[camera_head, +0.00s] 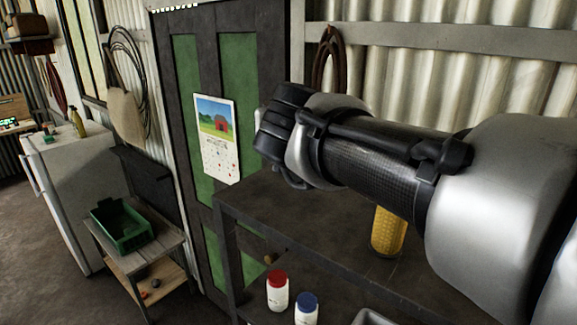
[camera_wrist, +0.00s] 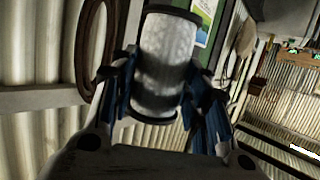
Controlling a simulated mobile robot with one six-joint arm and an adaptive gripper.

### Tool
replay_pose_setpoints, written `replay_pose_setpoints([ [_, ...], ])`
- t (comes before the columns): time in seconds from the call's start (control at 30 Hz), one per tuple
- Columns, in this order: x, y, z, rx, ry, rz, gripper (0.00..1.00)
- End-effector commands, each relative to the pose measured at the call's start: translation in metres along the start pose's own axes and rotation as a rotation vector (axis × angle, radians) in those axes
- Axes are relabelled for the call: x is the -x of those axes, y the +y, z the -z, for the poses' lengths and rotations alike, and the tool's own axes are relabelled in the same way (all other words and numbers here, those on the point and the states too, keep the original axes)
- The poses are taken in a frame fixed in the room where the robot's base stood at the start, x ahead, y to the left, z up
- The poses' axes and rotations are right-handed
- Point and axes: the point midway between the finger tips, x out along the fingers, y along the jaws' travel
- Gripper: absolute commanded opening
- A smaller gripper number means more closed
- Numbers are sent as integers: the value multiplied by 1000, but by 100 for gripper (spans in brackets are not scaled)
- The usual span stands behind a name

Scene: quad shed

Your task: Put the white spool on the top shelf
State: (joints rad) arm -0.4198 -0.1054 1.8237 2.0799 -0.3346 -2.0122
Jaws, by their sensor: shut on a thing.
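The white spool (camera_wrist: 168,48), a white cylinder with dark rims, shows in the wrist view. My gripper (camera_wrist: 162,88) is shut on it, with a finger on each side. In the head view my arm reaches across to the left above the dark shelf unit, and the spool is mostly or wholly hidden behind my wrist. The top shelf (camera_head: 290,212) is a dark board below my arm; part of it is hidden by the arm.
A yellow cylinder (camera_head: 388,232) stands on the top shelf. A red-capped bottle (camera_head: 277,292) and a blue-capped bottle (camera_head: 307,310) stand lower. A green crate (camera_head: 122,226) sits on a small table at left. A calendar (camera_head: 216,138) hangs behind. The shelf's left part looks clear.

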Motion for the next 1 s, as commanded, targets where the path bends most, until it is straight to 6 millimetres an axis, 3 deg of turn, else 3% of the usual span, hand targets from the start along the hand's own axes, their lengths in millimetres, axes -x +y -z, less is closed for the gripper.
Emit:
replay_pose_setpoints([
  [0.2,-11,0,-34,3,-1,-2,8],
  [0.8,-32,0,-100,-1,2,-1,8],
  [1.0,-33,0,-104,-2,3,-1,8],
])
